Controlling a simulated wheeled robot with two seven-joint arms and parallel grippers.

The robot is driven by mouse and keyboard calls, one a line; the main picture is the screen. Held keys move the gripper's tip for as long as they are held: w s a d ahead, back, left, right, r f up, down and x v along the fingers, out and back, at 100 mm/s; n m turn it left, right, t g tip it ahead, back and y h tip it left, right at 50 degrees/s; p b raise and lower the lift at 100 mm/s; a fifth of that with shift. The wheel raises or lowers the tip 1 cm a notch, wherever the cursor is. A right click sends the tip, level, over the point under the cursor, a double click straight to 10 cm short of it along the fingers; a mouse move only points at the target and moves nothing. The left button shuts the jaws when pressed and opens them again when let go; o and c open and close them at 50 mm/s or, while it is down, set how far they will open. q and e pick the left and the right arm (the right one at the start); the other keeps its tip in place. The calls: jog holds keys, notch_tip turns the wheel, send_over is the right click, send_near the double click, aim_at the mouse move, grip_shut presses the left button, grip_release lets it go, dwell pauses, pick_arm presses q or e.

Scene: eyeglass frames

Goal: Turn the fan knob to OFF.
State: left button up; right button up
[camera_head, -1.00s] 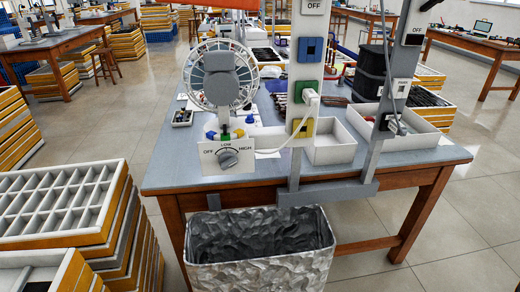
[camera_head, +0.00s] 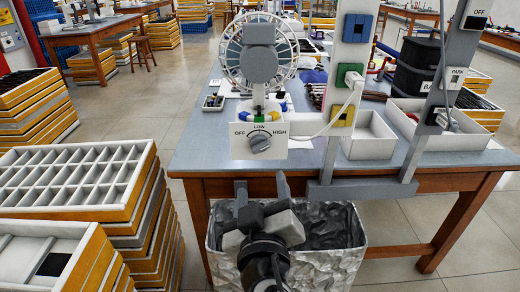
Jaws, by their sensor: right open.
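The fan knob (camera_head: 260,144) is a grey dial on a white panel (camera_head: 243,152) at the table's front edge. The panel is marked OFF at left, LOW at top and HIGH at right. The knob's exact setting is too small to tell. The fan (camera_head: 259,62), grey with a round guard, stands just behind the panel. My right gripper (camera_head: 261,186) is open and empty, its fingers pointing up toward the panel. It is below and in front of the knob, apart from it. My left gripper is not in view.
Upright posts with coloured switches (camera_head: 349,76) and a white cable rise right of the panel. White trays (camera_head: 368,148) sit further right. Stacked trays (camera_head: 75,205) stand at left.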

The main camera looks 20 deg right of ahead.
aim_at(260, 148)
jog(key=p+x, duration=0.1)
jog(key=x, duration=1.2)
jog(key=shift+f, duration=0.1)
jog(key=c, duration=0.9)
